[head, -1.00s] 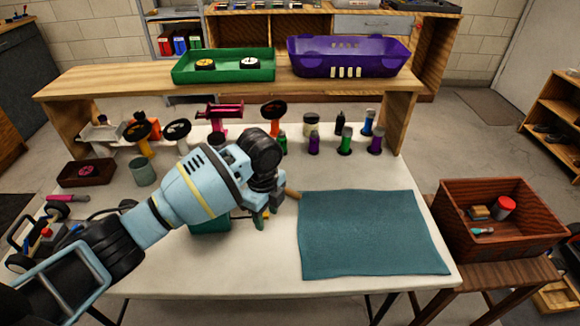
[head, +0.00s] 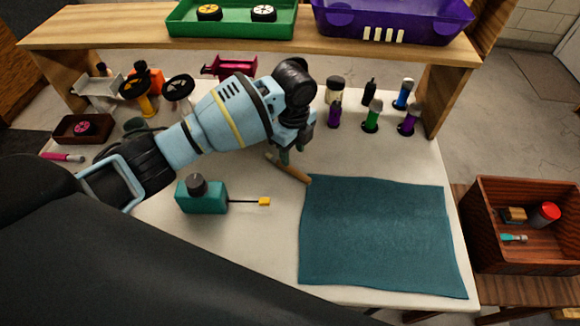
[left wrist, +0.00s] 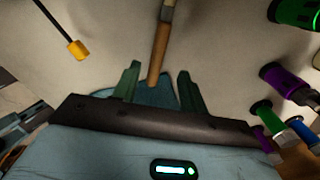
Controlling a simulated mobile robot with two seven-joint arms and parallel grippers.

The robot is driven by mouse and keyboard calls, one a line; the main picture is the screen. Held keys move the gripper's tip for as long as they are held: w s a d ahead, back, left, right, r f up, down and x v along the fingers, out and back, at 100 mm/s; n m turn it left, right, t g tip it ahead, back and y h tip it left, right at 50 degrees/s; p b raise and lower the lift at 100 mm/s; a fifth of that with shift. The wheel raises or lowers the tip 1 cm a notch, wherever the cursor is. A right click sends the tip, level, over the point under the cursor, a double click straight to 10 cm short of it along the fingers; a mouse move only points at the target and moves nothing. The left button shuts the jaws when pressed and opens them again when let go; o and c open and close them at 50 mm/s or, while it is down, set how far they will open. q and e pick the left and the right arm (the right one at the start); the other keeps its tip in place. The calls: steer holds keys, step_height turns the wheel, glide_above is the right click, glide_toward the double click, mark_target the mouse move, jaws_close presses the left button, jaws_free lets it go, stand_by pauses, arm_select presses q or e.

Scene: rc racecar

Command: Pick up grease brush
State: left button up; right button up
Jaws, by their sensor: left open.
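The brush (head: 292,171) lies on the white table, its wooden handle pointing at the teal mat's upper left corner. Its other end is hidden behind my left gripper in the head view. My left gripper (head: 284,155) is open and points down right at the brush. In the left wrist view, the brown handle (left wrist: 160,50) runs between the two green fingers of the left gripper (left wrist: 159,72), with a visible gap on each side. My right gripper is not in view.
A teal box (head: 203,197) with a dark knob and yellow-tipped rod stands left of the teal mat (head: 385,235). Several shock absorbers (head: 372,115) stand at the back right. A wooden shelf (head: 130,35) spans the back. A wooden crate (head: 490,255) sits at right.

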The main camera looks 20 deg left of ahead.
mark_target(291, 168)
arm_select(q)
steer(key=shift+f, duration=0.5)
steer(key=shift+s+a+f, duration=0.15)
steer(key=shift+f, duration=2.45)
jaws_close()
